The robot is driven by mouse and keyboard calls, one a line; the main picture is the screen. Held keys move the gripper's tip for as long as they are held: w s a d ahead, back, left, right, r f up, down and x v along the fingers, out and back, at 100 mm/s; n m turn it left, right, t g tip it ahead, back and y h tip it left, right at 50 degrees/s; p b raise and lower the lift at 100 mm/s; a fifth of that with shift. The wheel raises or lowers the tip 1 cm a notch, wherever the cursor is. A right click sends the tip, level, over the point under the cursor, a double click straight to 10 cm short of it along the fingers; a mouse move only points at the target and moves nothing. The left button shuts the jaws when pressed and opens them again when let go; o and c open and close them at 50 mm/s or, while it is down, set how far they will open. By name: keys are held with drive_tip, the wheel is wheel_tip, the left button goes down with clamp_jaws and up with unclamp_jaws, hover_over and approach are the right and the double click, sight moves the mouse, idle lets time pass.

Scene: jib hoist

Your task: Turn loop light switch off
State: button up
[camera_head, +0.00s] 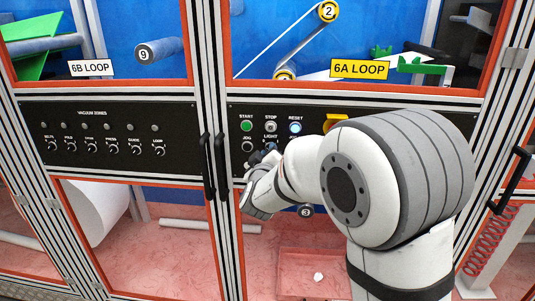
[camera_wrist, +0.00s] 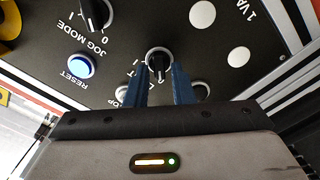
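The loop light switch is a black rotary knob (camera_wrist: 158,60) with a white mark, on the black control panel in the wrist view. In the head view my gripper and wrist mostly cover it, below the LIGHT label (camera_head: 270,137). My gripper (camera_wrist: 162,72) points at the panel. Its two blue fingers stand apart, one on each side of the knob, with a gap between them. I cannot tell whether the fingertips touch the knob. The knob's label is partly hidden by the fingers in the wrist view.
The lit blue reset button (camera_wrist: 80,66) and jog mode knob (camera_wrist: 95,14) are near my fingers. The green start button (camera_head: 247,126) is on the same panel. Black door handles (camera_head: 221,165) stick out left of my gripper. A second panel (camera_head: 105,139) has several knobs.

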drive_tip(key=shift+o, duration=1.1)
drive_tip(key=s+b, duration=0.2)
drive_tip(key=s, duration=0.5)
drive_tip(key=shift+s, duration=0.4)
drive_tip(key=shift+a, duration=0.1)
drive_tip(key=s+d+f+m+g, duration=0.4)
drive_tip(key=s+d+g, duration=0.3)
drive_tip(key=s, duration=0.6)
drive_tip(key=s+d+f+m+g, duration=0.4)
drive_tip(key=s+d+g, duration=0.3)
drive_tip(key=s+d, duration=0.5)
drive_tip(key=shift+s+d+f+m+g+y, duration=0.2)
drive_tip(key=shift+s+f+m+g+y, duration=0.15)
drive_tip(key=shift+s+f, duration=0.55)
drive_tip(key=shift+s+r, duration=0.25)
